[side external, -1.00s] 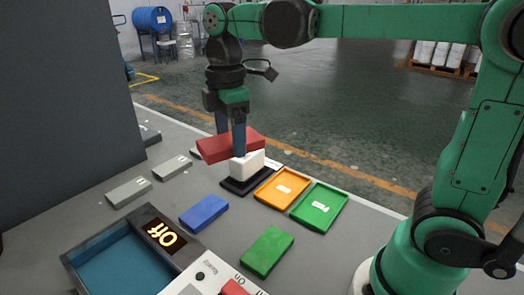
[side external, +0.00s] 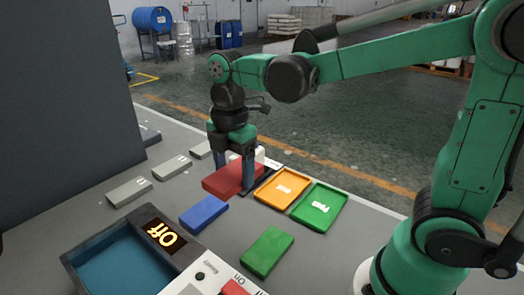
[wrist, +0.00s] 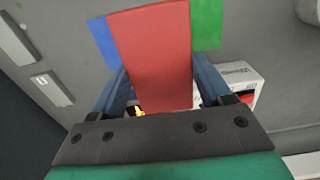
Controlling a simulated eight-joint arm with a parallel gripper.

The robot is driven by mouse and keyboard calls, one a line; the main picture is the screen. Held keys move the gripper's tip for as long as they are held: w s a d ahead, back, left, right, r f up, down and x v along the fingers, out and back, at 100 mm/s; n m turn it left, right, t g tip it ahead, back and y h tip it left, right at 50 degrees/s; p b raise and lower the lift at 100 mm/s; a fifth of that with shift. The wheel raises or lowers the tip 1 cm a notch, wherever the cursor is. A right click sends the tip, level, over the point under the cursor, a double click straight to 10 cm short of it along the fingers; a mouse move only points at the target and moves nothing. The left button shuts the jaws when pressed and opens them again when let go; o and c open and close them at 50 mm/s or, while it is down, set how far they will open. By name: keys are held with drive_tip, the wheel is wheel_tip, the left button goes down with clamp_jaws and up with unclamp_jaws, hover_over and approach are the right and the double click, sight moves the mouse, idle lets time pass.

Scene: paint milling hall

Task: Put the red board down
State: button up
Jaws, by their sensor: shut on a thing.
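The red board (side external: 226,180) is between the fingers of my gripper (side external: 234,176). In the side external view it is low, at or just above the grey table top; I cannot tell whether it touches. It lies just behind the blue board (side external: 204,214). In the wrist view the red board (wrist: 153,55) fills the space between the two fingers of my gripper (wrist: 163,88) and partly covers the blue and green boards. My gripper is shut on the red board.
An orange tray (side external: 268,197) and a green tray (side external: 302,209) are to the right, a green board (side external: 267,251) in front. Grey blocks (side external: 129,192) lie left. A blue-lined bin (side external: 118,268) with an "Off" display is front left.

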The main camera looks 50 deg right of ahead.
sight(239, 233)
wheel_tip(239, 233, down, 13)
drive_tip(key=shift+f, duration=0.2)
idle(0.4)
drive_tip(key=shift+f, duration=0.15)
drive_tip(key=o, duration=1.4)
drive_tip(key=shift+c, duration=0.2)
